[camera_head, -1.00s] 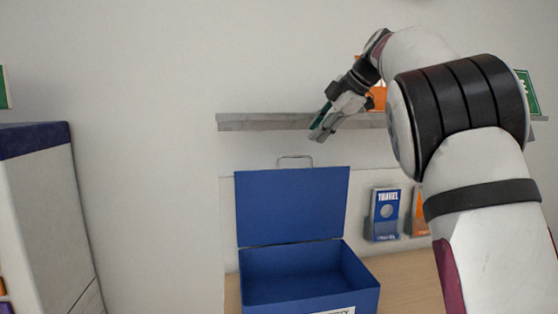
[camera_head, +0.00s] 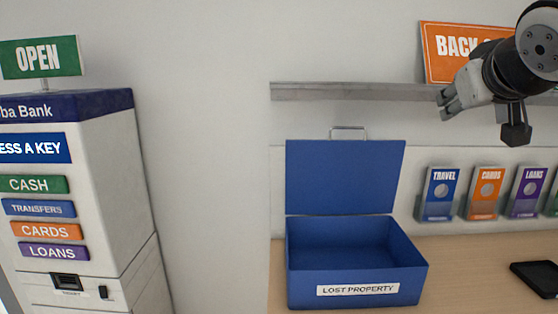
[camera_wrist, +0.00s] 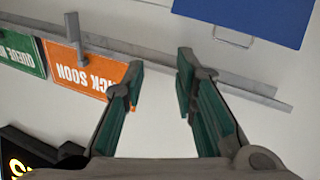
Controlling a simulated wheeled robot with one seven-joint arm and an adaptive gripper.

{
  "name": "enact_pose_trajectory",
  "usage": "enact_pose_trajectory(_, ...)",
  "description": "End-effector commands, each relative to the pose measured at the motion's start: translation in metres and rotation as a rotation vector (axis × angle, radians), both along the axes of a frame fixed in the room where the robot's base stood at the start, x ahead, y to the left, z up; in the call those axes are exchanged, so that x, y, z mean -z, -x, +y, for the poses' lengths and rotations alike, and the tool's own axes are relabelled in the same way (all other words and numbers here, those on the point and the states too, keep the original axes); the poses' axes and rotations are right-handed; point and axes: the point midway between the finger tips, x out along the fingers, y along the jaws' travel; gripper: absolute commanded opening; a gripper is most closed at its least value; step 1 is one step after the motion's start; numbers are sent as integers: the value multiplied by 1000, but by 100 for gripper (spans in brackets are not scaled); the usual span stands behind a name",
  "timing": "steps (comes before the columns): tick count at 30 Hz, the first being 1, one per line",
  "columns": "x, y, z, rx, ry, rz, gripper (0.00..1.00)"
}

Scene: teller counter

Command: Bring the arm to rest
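My gripper (camera_head: 449,103) is at the upper right in the head view, in front of the grey shelf and pointing left. In the wrist view my gripper (camera_wrist: 160,68) has its two green-lined fingers spread apart with nothing between them. It is open and empty. Most of my arm is out of the head view, past the right edge.
An open, empty blue lost property box (camera_head: 357,299) stands on the wooden counter (camera_head: 465,265). A grey shelf (camera_head: 340,92) carries an orange sign (camera_head: 440,50). Leaflet holders (camera_head: 483,193) line the wall; a dark tray (camera_head: 537,277) lies right. A bank kiosk (camera_head: 120,190) stands left.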

Motion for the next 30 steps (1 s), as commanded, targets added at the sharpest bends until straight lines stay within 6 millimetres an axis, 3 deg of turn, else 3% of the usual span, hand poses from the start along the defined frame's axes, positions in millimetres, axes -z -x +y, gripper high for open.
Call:
enact_pose_trajectory(1, 25, 21, 9, 8, -40, 66, 26)
enact_pose_trajectory(6, 112, 93, 45, 7, -165, 318, 26)
enact_pose_trajectory(9, 154, 134, 68, -13, -225, 452, 26)
enact_pose_trajectory(13, 193, 177, 92, -42, -282, 587, 26)
enact_pose_trajectory(19, 218, 207, 110, -69, -321, 682, 26)
enact_pose_trajectory(30, 219, 209, 111, -71, -323, 687, 26)
